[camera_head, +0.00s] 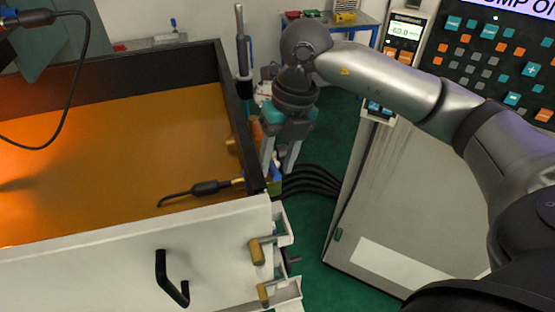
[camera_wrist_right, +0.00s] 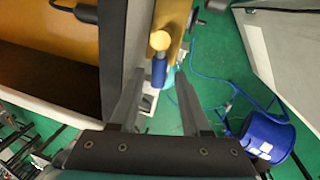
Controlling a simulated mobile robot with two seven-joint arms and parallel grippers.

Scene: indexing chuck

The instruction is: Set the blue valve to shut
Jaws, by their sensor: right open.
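The blue valve shows in the right wrist view as a blue handle (camera_wrist_right: 159,71) beside a round brass-coloured end (camera_wrist_right: 160,40). In the head view a small blue part (camera_head: 275,187) shows at the tank's right corner, mostly hidden behind my right gripper. My right gripper (camera_head: 279,168) points down there, just outside the tank wall. Its fingers are open; in the wrist view the blue handle lies between the fingertips (camera_wrist_right: 158,82). I cannot tell whether either finger touches it. My left gripper is not in view.
The tank (camera_head: 231,95) holds amber liquid and a black-handled probe (camera_head: 207,188). Two brass-coloured handles (camera_head: 257,252) sit lower on its front right corner. A grey cabinet (camera_head: 365,190) stands to the right. A blue bucket (camera_wrist_right: 268,137) is on the green floor.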

